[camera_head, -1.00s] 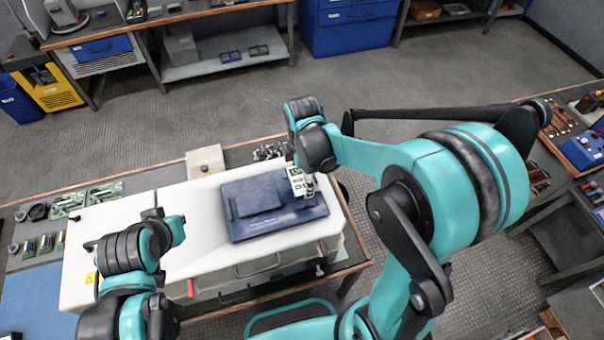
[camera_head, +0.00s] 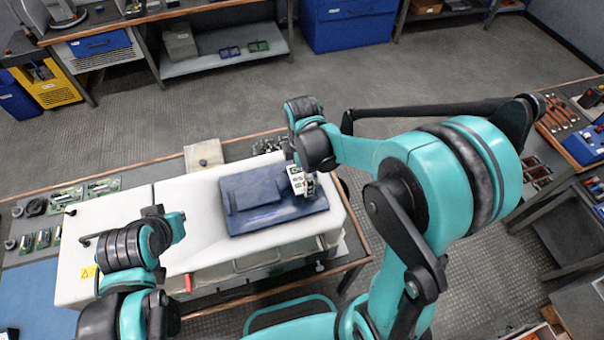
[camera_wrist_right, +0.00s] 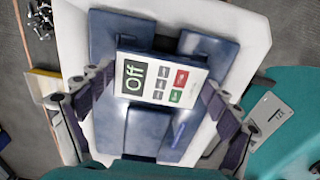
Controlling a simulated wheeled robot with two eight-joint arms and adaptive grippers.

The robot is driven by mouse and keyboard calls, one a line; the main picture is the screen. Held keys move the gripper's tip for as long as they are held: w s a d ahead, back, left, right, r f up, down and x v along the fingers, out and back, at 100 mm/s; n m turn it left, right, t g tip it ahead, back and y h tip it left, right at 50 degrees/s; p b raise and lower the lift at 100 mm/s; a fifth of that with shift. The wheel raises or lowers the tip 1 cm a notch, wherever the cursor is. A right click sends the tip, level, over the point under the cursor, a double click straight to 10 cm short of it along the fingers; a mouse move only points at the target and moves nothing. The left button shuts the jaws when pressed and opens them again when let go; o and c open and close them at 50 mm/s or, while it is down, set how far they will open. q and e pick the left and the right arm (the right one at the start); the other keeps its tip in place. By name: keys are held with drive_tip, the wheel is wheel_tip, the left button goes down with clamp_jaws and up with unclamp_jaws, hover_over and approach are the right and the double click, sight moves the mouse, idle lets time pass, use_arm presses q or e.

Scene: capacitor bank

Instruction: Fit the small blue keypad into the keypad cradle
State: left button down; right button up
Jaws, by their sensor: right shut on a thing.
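The keypad (camera_wrist_right: 160,78) has a pale face, a display reading "Off" and grey, red and green buttons. My right gripper (camera_wrist_right: 157,84) is shut on it, one finger at each side. In the head view the right gripper (camera_head: 309,186) is over the right part of a dark blue panel (camera_head: 240,219), which I take for the cradle. The panel, also in the wrist view (camera_wrist_right: 104,38), has raised blocks and lies behind the keypad. I cannot tell whether the keypad touches it. My left arm shows at lower left, but its gripper cannot be made out.
The panel rests on a white housing (camera_head: 195,205) on a bench. A beige block (camera_head: 204,157) and small metal parts (camera_head: 268,146) lie behind it. Circuit boards (camera_head: 66,198) lie at left. A side bench with tools (camera_head: 562,115) stands at right.

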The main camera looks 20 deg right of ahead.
drive_tip(key=shift+f+b, duration=0.7)
drive_tip(key=shift+f, duration=0.1)
drive_tip(key=shift+r, duration=0.1)
drive_tip(key=o, duration=1)
drive_tip(key=shift+c, duration=0.2)
